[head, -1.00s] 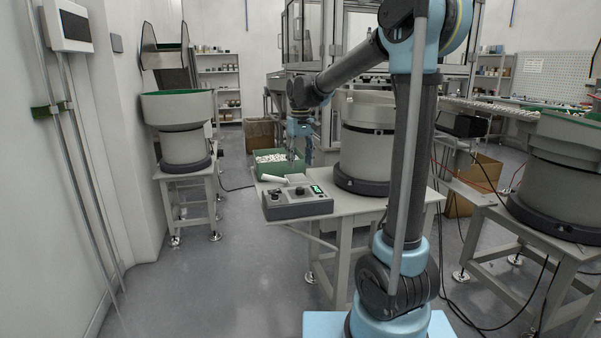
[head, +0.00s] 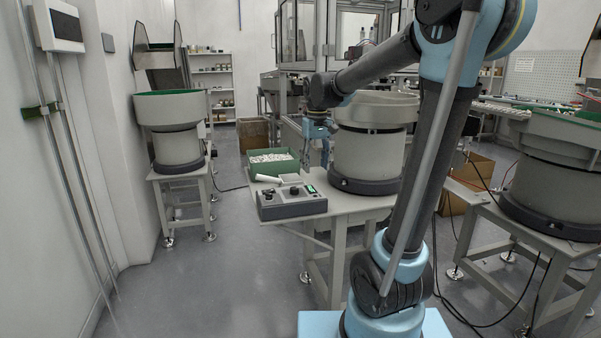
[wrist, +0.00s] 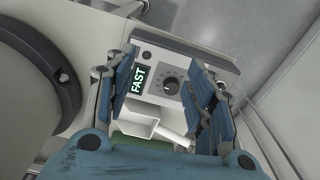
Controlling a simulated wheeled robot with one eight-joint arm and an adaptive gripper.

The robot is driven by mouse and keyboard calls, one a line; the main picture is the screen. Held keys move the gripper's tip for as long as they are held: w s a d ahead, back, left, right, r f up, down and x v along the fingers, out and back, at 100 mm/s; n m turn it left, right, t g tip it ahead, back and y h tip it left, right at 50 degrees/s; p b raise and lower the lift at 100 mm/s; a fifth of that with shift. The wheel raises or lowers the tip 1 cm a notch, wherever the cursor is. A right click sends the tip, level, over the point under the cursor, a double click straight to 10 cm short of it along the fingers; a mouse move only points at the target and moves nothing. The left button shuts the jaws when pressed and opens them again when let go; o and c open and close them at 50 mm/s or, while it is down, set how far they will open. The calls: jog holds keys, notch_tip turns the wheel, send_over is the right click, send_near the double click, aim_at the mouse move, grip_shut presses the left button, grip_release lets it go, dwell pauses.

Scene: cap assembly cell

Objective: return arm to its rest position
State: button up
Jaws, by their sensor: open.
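My gripper (head: 307,163) hangs from the bent arm above the table, in the head view just right of the green bin and in front of the large feeder bowl. In the wrist view its blue fingers (wrist: 165,88) are spread apart with nothing held between them. Below and between them shows the grey control box (wrist: 170,72) with a dial and a green display reading FAST. The control box (head: 291,203) also sits at the table's front left corner in the head view.
A green bin (head: 273,173) of white parts stands behind the control box, with a white scoop (head: 267,179) between them. The large feeder bowl (head: 370,152) stands close to the right. Another feeder (head: 177,148) stands at left. Open floor lies between.

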jog(key=s+d+f+m, duration=0.1)
jog(key=s+d+f, duration=0.3)
jog(key=s, duration=0.4)
jog(key=s+d+f+m+t, duration=0.1)
jog(key=s+d+f, duration=0.4)
jog(key=s+f, duration=0.2)
jog(key=s+d+f+m, duration=0.2)
jog(key=s+d+f, duration=0.3)
jog(key=s, duration=0.5)
jog(key=shift+f+t, duration=0.4)
jog(key=shift+f, duration=0.05)
jog(key=shift+w+d, duration=0.1)
